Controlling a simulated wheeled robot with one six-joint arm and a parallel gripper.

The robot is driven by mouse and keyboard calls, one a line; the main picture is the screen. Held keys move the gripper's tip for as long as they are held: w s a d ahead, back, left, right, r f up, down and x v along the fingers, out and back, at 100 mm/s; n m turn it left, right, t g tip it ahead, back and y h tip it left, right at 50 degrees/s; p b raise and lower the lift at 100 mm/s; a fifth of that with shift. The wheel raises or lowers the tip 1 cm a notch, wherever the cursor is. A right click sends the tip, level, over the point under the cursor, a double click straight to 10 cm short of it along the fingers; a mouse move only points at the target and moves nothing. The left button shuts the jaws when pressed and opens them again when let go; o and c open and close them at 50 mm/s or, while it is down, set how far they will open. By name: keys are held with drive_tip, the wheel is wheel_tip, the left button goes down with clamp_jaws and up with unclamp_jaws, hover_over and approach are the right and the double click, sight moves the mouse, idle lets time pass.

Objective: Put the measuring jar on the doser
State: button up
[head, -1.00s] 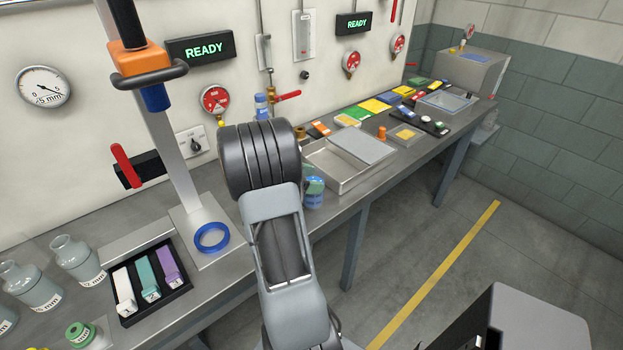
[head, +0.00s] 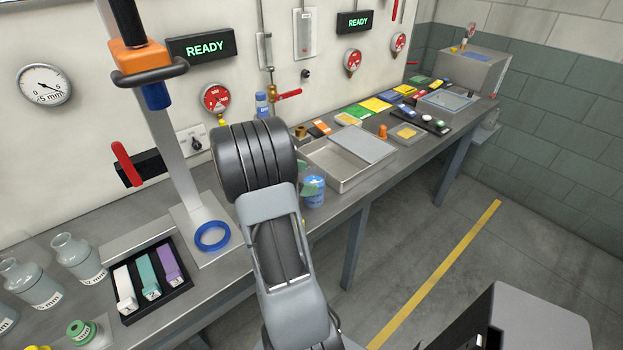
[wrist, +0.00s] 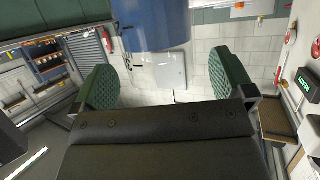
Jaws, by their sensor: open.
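A blue jar with a pale label (head: 315,192), which looks like the measuring jar, stands near the front edge of the bench. Its blue body also fills the top middle of the wrist view (wrist: 152,25). My gripper (wrist: 155,85) is open, with its green pads apart and nothing between them. The jar lies beyond the pads, apart from them as far as I can tell. In the head view my arm hides most of the gripper; one green pad shows beside the jar. A stand with a blue ring on its base (head: 212,236) and an orange head (head: 138,58) may be the doser.
A metal tray (head: 345,185) sits right of the jar. A dark rack (head: 175,291) holds white, green and purple pieces. Glass bottles (head: 80,262) stand at the left. A red-handled valve (head: 289,95) is on the wall behind my arm. Open floor lies right of the bench.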

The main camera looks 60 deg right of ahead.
drive_tip(key=v, duration=1.1)
drive_tip(key=shift+w+r, duration=0.1)
drive_tip(key=shift+w, duration=0.05)
clamp_jaws()
idle(0.8)
idle(0.7)
